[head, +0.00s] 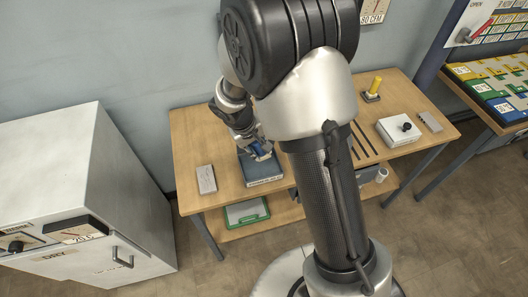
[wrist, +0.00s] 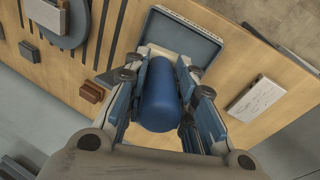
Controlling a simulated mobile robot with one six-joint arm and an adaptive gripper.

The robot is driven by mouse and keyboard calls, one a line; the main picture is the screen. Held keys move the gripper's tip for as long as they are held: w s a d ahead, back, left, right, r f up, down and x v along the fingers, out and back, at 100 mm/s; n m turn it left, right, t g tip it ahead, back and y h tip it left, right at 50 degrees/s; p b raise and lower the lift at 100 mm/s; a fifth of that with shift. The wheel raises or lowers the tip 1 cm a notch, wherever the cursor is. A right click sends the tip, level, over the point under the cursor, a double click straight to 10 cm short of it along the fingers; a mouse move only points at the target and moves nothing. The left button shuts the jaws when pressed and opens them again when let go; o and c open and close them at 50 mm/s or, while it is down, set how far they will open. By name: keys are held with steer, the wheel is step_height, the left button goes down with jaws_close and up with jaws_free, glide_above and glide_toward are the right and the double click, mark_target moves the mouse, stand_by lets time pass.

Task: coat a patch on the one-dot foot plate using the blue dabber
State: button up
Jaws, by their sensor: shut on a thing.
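My gripper (wrist: 163,95) is shut on the blue dabber (wrist: 160,97), a blue cylinder between the two fingers in the wrist view. In the head view my gripper (head: 260,154) is low over a shallow tray (head: 265,182) with a blue-grey inside, at the left part of the wooden table. The tray also shows beyond the dabber in the wrist view (wrist: 205,42). I cannot make out a one-dot foot plate in either view.
A pale flat block (head: 206,179) lies left of the tray on the table (head: 188,150). A yellow cylinder (head: 375,84) stands at the back right. A white box with a black knob (head: 400,130) is at the right. A white cabinet (head: 90,200) stands left of the table.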

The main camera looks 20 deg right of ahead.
steer(key=shift+w+f+n, duration=0.3)
steer(key=shift+w+f, duration=0.2)
steer(key=shift+w, duration=0.25)
steer(key=shift+w+a+f, duration=0.2)
steer(key=shift+w+a, duration=0.05)
steer(key=shift+a, duration=0.05)
steer(key=shift+d+f+b, duration=0.15)
steer(key=shift+f+b, duration=0.3)
steer(key=shift+b, duration=0.05)
steer(key=shift+f+b, duration=1.45)
steer(key=shift+f, duration=1.05)
steer(key=shift+s+f+b, duration=0.1)
steer(key=shift+f+b, duration=0.45)
steer(key=shift+b, duration=0.25)
steer(key=shift+r, duration=0.1)
steer(key=shift+r+p, duration=2.25)
steer(key=shift+r, duration=1.2)
